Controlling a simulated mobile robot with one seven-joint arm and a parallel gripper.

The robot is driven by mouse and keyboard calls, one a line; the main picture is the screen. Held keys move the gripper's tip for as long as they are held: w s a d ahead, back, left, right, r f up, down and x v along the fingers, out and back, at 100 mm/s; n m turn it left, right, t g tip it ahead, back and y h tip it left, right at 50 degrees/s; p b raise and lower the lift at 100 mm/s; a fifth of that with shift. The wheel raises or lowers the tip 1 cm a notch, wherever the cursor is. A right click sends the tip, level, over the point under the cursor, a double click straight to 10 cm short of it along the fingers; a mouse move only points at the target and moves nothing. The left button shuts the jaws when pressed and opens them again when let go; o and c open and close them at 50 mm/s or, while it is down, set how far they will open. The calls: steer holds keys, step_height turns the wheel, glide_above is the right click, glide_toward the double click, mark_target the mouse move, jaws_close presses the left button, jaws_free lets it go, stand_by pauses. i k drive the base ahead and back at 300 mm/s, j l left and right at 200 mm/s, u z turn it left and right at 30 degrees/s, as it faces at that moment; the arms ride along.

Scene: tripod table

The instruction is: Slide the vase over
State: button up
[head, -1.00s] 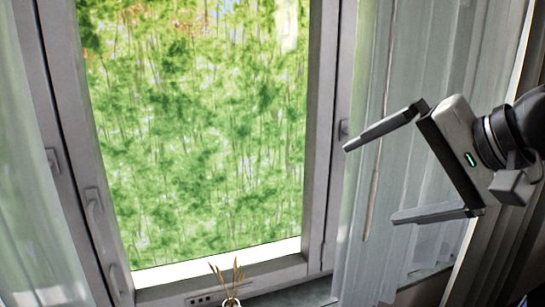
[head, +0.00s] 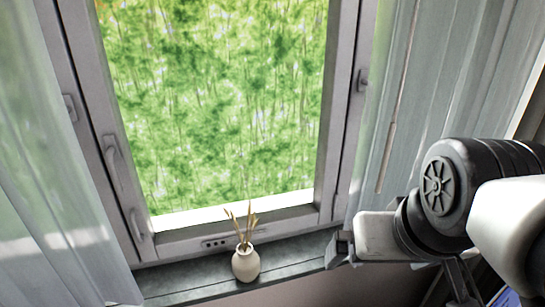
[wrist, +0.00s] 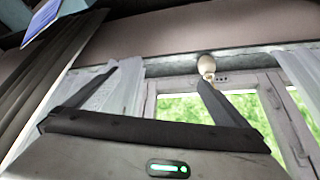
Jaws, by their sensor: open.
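The cream round vase (head: 246,265) with dry stalks stands upright on the grey window sill (head: 180,279) in the head view. In the wrist view, which looks upside down, the vase (wrist: 206,65) shows just beyond the tip of the right-hand finger. My gripper (head: 338,250) is to the right of the vase in the head view, with a clear gap between them. Its fingers are partly hidden behind its own body there. In the wrist view my gripper (wrist: 156,76) is spread wide, with nothing between the fingers.
The window frame (head: 335,110) rises behind the sill. Sheer curtains hang on the left (head: 50,200) and on the right (head: 425,90), the right one close to my arm. The sill is bare on both sides of the vase.

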mark_target(246, 265)
steer(key=i+j+u, duration=0.1)
steer(key=i+u, duration=0.35)
steer(key=u, duration=0.2)
